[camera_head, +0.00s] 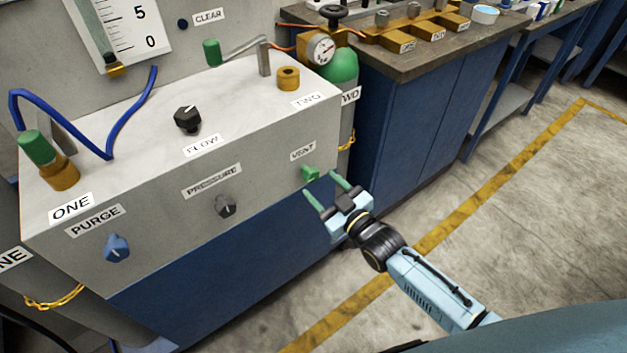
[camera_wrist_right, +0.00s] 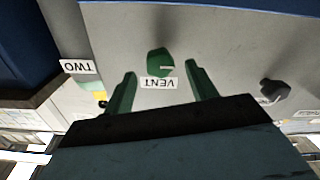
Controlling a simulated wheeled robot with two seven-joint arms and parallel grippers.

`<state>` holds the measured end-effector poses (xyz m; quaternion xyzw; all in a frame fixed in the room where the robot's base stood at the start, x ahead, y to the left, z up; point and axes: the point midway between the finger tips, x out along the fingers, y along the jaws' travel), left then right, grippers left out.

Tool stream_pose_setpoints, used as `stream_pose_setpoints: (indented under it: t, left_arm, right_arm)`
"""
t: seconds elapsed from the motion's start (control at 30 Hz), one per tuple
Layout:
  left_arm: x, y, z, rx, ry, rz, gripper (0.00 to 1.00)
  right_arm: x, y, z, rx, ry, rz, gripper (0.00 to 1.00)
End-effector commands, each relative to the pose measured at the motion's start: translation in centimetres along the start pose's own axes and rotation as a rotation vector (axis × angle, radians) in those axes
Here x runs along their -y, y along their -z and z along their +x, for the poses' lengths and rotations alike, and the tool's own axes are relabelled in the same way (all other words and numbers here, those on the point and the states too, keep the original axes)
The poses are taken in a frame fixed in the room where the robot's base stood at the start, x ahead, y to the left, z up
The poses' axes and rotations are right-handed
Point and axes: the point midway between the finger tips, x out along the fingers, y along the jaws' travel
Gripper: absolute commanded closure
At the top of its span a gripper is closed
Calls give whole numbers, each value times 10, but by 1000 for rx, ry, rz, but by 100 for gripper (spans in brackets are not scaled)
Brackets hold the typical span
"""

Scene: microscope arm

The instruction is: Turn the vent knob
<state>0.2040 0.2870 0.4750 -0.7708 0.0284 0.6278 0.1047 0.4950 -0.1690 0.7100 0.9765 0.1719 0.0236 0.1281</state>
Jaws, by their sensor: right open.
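The vent knob (camera_head: 310,173) is a small green knob on the front face of the grey box, at its right end below the VENT label. In the right wrist view the green knob (camera_wrist_right: 160,63) shows beyond and between my fingers, with a pale mark on it. My right gripper (camera_head: 326,188) has two green fingers, spread open and empty, just in front of the knob; they also show in the right wrist view (camera_wrist_right: 161,75). The fingers look apart from the knob. My left gripper is not in view.
The blue purge knob (camera_head: 117,248) and dark pressure knob (camera_head: 226,206) are on the same front face. A black flow knob (camera_head: 187,120) is on top. A green cylinder (camera_head: 340,66) with a gauge (camera_head: 322,48) stands behind the right end. The floor at right is clear.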

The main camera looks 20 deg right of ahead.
Motion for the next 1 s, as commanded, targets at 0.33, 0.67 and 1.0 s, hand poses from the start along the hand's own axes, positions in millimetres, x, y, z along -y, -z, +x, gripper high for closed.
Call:
stream_pose_setpoints:
  t: [0.33,0.67,1.0]
  left_arm:
    - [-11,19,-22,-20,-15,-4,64]
    - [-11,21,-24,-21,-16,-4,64]
    - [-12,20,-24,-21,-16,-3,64]
  right_arm:
    - [0,-1,38,2,0,1,43]
    - [0,0,41,2,0,1,43]
    - [0,0,40,2,0,1,86]
